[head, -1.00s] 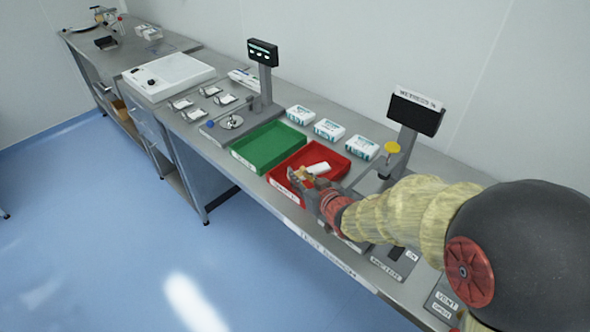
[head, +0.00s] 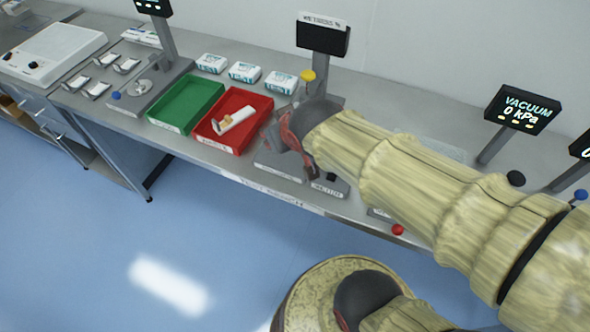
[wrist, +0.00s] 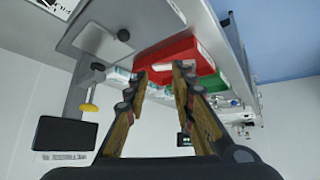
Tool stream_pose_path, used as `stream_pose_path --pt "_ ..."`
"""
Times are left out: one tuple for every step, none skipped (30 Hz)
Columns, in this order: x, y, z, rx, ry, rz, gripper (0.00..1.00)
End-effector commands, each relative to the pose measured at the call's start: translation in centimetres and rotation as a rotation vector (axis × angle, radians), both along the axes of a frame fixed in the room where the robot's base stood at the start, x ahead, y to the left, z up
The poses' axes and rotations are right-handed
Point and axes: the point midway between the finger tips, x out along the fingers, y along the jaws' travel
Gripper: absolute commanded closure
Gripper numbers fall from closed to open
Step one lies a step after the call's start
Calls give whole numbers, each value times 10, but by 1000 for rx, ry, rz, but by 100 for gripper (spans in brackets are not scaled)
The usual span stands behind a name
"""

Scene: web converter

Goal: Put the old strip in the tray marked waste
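A red tray (head: 247,143) stands on the bench in the head view, its front label too small to read. In it lie a white piece (head: 238,118) and a small tan piece (head: 225,122) against its left end. I cannot tell for certain which is the old strip. A green tray (head: 188,98) is just left of it. My gripper is right of the red tray in the head view, fingers mostly hidden. In the wrist view my gripper (wrist: 160,80) is open, nothing between its fingers, with the red tray (wrist: 167,52) beyond.
Several white-and-teal packs (head: 245,72) lie behind the trays. A yellow knob (head: 308,76) and a dark display (head: 323,38) stand near my gripper. A vacuum display (head: 522,108) is at right, with a red button (head: 398,230) at the bench's front edge.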

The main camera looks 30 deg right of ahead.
Motion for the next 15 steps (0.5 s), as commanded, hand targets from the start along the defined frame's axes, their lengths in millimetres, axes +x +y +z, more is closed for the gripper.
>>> stream_pose_path --pt "-23 3 9 11 34 -5 75" --pt "-37 5 11 20 62 -9 75" --pt "-55 7 14 30 96 -8 75" --pt "-67 10 15 39 121 -8 75" --pt "-78 12 17 46 141 -5 75" --pt "-92 15 18 55 167 -2 75" --pt "-100 17 19 61 184 2 75" --pt "-108 19 20 66 197 4 75" --pt "-116 21 20 73 213 7 75" --pt "-120 22 20 76 223 10 75" --pt "-124 23 20 78 229 11 75" --pt "-127 24 20 80 237 14 75" --pt "-128 24 20 81 240 14 75" --pt "-129 25 20 82 241 15 75" --pt "-129 25 20 82 242 14 75"
